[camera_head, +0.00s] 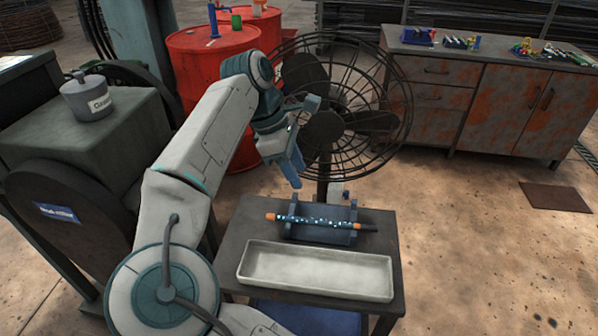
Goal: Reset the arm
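My arm (195,140) rises from the lower left and bends over at the top. My gripper (292,168) hangs above the back left part of a small dark table (243,222), with its blue fingers pointing down. The fingers look close together, but the small side-on view does not show whether they are shut. No held object is visible. Below it, a speckled rod (315,221) with orange ends lies across a blue-grey cradle (322,235). The gripper is apart from both.
A pale empty tray (316,270) takes up the table's front. A caged fan (345,95) stands right behind the gripper. Red drums (208,70) stand behind the arm. A machine with a grey canister (90,100) is at left. A rusty cabinet (480,100) is at back right. Floor at right is mostly clear.

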